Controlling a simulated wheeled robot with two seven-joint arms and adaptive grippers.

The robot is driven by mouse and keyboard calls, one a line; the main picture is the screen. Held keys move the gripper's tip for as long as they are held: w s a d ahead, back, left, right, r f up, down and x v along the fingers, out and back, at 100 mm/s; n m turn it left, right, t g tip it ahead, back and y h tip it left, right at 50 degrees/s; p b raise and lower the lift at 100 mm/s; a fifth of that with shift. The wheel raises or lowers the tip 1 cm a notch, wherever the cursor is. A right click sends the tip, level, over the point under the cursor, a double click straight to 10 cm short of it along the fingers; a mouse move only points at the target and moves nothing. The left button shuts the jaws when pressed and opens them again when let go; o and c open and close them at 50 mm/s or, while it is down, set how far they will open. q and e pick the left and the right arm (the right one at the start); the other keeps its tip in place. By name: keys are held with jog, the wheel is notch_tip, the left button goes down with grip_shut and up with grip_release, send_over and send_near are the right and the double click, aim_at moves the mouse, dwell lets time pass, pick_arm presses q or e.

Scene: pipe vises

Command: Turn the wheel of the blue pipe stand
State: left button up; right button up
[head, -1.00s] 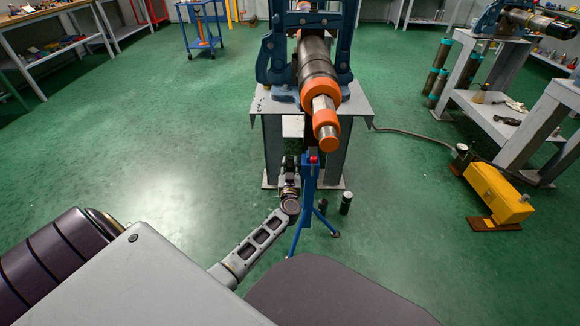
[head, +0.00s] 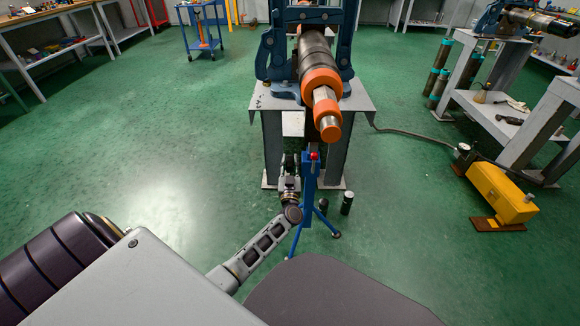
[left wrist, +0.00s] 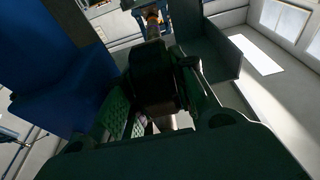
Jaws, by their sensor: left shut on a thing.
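The blue pipe stand (head: 309,190) stands upright on splayed legs in front of the grey bench, below the pipe's orange end. Its blue body also shows large at the left of the left wrist view (left wrist: 48,65). My left gripper (head: 289,163) is at the stand's left side. In the left wrist view, a dark round part, seemingly the wheel (left wrist: 153,80), sits between my fingers, and they are shut on it. In the head view my gripper and the stand mostly hide the wheel. My right gripper is not in view.
The pipe (head: 318,75) with orange collars is held in a blue vise (head: 273,55) on the bench (head: 356,100). Dark cylinders (head: 347,203) stand right of the stand. A yellow box (head: 502,192) with a hose lies at right. The left floor is clear.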

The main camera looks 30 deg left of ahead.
pick_arm(q)
jog(key=shift+f+t+y+b, duration=0.15)
jog(key=shift+t+y+b, duration=0.4)
jog(key=shift+b, duration=0.7)
jog(key=shift+s+t+b, duration=0.1)
jog(key=shift+t+b, duration=0.35)
jog(key=shift+t, duration=0.2)
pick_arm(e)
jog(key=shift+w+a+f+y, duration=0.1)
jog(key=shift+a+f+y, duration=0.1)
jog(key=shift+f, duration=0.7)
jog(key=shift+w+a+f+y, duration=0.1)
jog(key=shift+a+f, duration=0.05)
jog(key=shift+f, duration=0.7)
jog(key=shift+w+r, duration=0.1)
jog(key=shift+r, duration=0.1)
pick_arm(q)
jog(key=o, duration=0.7)
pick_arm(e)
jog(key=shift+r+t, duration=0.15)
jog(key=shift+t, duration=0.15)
pick_arm(q)
jog(key=shift+o, duration=0.2)
jog(key=v, duration=1.2)
jog(key=shift+d, duration=0.1)
